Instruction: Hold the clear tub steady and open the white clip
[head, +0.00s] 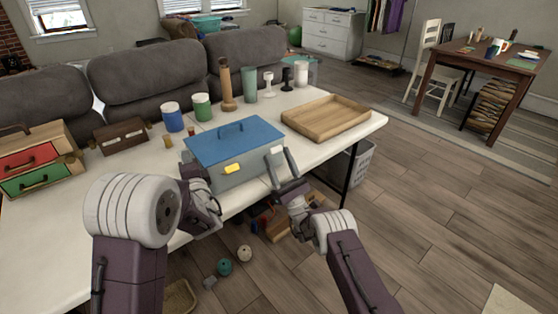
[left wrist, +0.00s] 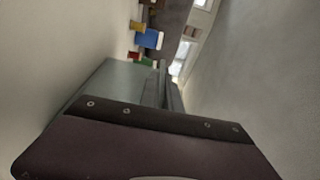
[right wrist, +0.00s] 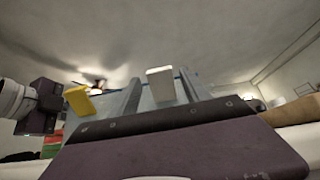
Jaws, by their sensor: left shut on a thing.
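The clear tub (head: 240,168) stands on the white table, its grey see-through body under a blue lid (head: 234,140) with a handle. A yellow clip (head: 232,169) is on its front; it also shows in the right wrist view (right wrist: 79,101). The white clip (right wrist: 160,84) shows between the two spread fingers of my right gripper (right wrist: 159,92); I cannot tell whether they touch it. In the head view my right gripper (head: 281,165) is at the tub's front right. My left gripper (head: 187,174) is shut on the tub's left side, its fingertips partly hidden.
A wooden tray (head: 326,118) lies to the right of the tub. Behind the tub stand a blue jar (head: 172,117), a green jar (head: 202,107) and a wooden bottle (head: 226,88). A small drawer chest (head: 40,165) is at the far left. A grey basket (head: 350,165) stands under the table's right end.

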